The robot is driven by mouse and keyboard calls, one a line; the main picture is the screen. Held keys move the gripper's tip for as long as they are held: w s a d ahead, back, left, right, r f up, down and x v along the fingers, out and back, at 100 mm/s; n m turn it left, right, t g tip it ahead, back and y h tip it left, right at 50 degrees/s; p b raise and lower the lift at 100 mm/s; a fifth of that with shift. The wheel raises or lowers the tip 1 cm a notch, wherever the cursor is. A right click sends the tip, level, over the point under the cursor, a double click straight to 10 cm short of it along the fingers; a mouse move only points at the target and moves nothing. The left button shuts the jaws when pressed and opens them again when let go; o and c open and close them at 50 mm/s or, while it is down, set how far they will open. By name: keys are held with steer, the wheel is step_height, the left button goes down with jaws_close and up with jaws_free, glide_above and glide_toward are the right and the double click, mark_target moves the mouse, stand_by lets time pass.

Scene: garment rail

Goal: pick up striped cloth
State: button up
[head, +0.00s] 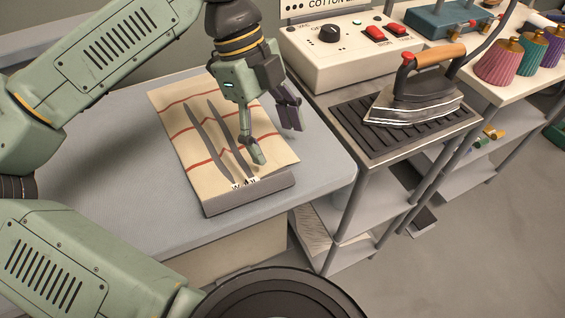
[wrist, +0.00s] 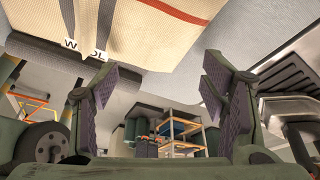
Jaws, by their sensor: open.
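The striped cloth (head: 187,142) is cream with thin red stripes and two long dark bands. It lies flat on a grey block (head: 250,196) on the table, with a white label reading "WOOL" at its near edge. It also shows along the top of the wrist view (wrist: 137,30). My gripper (head: 274,138) is open above the right part of the cloth and hides some of it. Both fingers (wrist: 160,88) stand apart in the wrist view with nothing between them. Whether a fingertip touches the cloth I cannot tell.
An iron (head: 415,92) stands on a dark ribbed rest (head: 375,140) right of the table. A control box (head: 345,52) with red switches is behind it. Colourful spools (head: 497,62) stand at the far right. The table (head: 110,170) is clear left of the cloth.

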steer(key=shift+b+x, duration=0.5)
steer(key=shift+x, duration=0.55)
steer(key=shift+s+f, duration=0.1)
steer(key=shift+f, duration=0.05)
steer(key=c, duration=1.5)
steer(key=shift+o, duration=0.2)
step_height(320, 180, up, 12)
steer(key=p, duration=0.8)
jaws_close()
step_height(320, 180, up, 18)
